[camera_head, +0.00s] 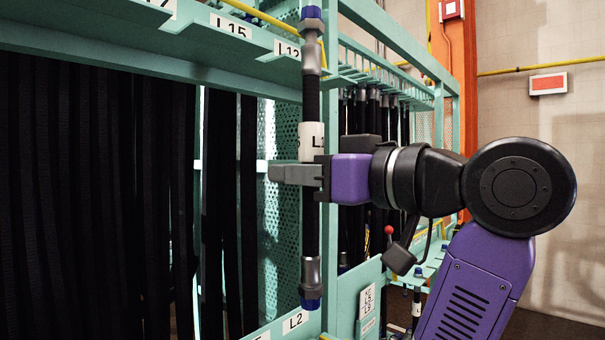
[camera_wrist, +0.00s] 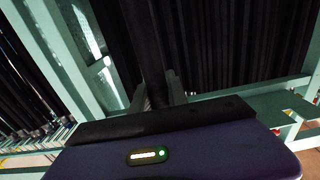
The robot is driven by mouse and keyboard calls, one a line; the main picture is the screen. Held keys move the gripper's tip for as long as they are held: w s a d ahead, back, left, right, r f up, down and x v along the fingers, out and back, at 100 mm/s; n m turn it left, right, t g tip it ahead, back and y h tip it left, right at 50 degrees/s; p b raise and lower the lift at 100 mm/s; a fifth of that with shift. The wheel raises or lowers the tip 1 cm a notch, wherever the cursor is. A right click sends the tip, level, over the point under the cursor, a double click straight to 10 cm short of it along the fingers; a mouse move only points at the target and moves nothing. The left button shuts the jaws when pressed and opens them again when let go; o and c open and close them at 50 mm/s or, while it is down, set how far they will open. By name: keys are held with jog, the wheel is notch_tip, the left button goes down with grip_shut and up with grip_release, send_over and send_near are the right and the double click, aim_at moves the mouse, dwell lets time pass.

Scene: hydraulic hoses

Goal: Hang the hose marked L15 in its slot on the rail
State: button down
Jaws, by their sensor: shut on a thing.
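A black hose (camera_head: 311,235) with metal fittings and blue end caps hangs upright in my gripper (camera_head: 296,174). My gripper is shut around the hose just below that label. In the wrist view the held hose (camera_wrist: 146,40) runs up from between the fingers (camera_wrist: 158,92). The teal rail (camera_head: 185,48) carries a white tag L15 (camera_head: 231,25) at upper left. The hose's upper end stands in front of the rail's right end; the slot opening under L15 is hard to make out.
Several black hoses (camera_head: 95,200) hang densely under the rail at left, with a few more (camera_head: 225,200) near its right part. A teal rack (camera_head: 400,60) with more hoses stands behind my gripper. A lower teal ledge (camera_head: 340,300) bears a tag L2. Open floor is at right.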

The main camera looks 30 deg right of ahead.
jog(key=x, duration=0.9)
jog(key=shift+f, duration=0.3)
dwell(0.8)
jog(key=shift+s, duration=0.1)
dwell(0.3)
jog(key=c, duration=1.2)
grip_release()
jog(key=shift+c, duration=0.2)
jog(key=shift+f, duration=0.1)
jog(key=b+v, duration=0.2)
jog(key=v, duration=0.5)
jog(key=shift+s+b, duration=0.35)
jog(key=shift+b, duration=0.05)
jog(key=shift+d, duration=0.15)
